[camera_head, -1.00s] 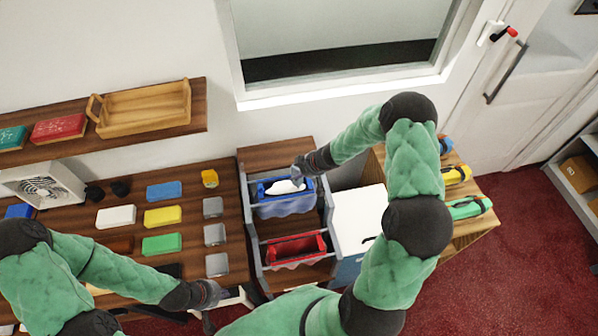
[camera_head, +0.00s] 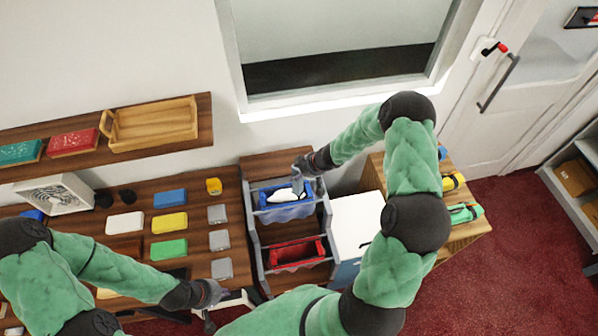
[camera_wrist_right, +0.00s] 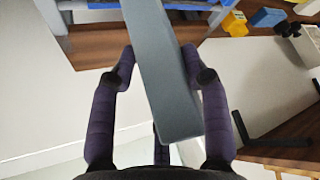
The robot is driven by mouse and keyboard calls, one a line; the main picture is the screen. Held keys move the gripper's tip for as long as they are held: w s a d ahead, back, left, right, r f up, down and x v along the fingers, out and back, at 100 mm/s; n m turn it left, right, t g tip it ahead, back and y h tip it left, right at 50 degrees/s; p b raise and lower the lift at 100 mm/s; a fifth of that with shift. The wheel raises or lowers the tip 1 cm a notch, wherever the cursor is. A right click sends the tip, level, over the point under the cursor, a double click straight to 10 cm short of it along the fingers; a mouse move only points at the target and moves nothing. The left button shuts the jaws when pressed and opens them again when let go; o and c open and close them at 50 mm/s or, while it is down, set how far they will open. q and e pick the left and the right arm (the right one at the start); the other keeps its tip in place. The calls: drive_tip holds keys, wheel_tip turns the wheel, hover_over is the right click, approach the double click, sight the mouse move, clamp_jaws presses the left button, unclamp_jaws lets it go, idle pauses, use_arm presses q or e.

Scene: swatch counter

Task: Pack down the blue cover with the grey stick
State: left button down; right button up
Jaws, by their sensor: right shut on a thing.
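The grey stick (camera_wrist_right: 160,70) is between the two fingers of my right gripper (camera_wrist_right: 160,62), which is shut on it. In the head view my right gripper (camera_head: 303,168) is above the far rack slot, with the stick (camera_head: 297,182) pointing down. The blue cover (camera_head: 266,205) is in that slot, with white material showing in its middle. The stick's lower end is at or just above the white; whether they touch is unclear. My left gripper (camera_head: 213,297) is low, by the table's near right corner, and its fingers are too small to read.
A red-framed bin (camera_head: 297,253) sits in the nearer slot of the rack. A white box (camera_head: 355,222) stands to its right. Several coloured blocks and grey pads (camera_head: 218,240) lie on the table to the left. A window is behind.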

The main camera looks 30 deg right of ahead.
drive_tip(key=shift+r+p, duration=2.2)
drive_tip(key=shift+r, duration=0.05)
